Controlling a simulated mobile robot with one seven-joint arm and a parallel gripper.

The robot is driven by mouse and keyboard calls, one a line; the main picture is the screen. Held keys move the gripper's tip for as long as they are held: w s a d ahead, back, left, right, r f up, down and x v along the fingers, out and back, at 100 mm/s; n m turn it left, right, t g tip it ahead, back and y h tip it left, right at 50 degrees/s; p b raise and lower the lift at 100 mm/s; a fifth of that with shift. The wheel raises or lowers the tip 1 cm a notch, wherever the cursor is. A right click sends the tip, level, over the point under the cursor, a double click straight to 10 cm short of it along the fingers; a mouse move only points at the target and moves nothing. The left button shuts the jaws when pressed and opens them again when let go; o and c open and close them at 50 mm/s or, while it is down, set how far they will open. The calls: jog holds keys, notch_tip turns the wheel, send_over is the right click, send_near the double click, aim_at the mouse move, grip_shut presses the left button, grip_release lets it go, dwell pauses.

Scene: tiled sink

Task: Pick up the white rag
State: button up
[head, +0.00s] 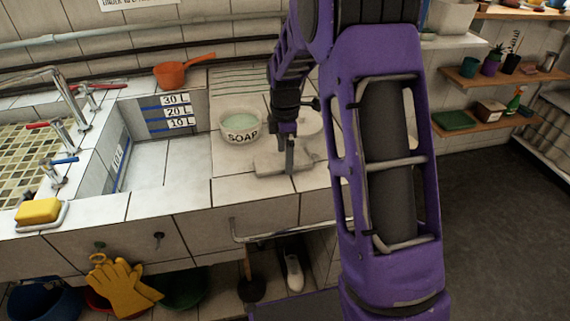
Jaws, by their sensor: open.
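The white rag (267,163) looks like a flat, pale grey-white cloth lying on the tiled counter, in front of the soap bowl. My gripper (290,167) points down at the rag's right part and hides some of it. Its jaws are open, and nothing shows between them. I cannot tell whether the fingertips touch the rag or hang just above it.
The soap bowl (240,125) stands close behind the rag. A round white item (309,123) is partly hidden behind my arm. The sink basin lies left, with an orange dipper (184,71) behind it. A metal rail (270,236) runs along the counter front.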

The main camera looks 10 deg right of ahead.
jog(key=shift+f, duration=0.25)
jog(key=shift+c, duration=0.2)
jog(key=c, duration=1.1)
jog(key=shift+o, duration=0.2)
notch_tip(320, 180, up, 10)
jog(key=p, duration=0.1)
jog(key=shift+p, duration=0.4)
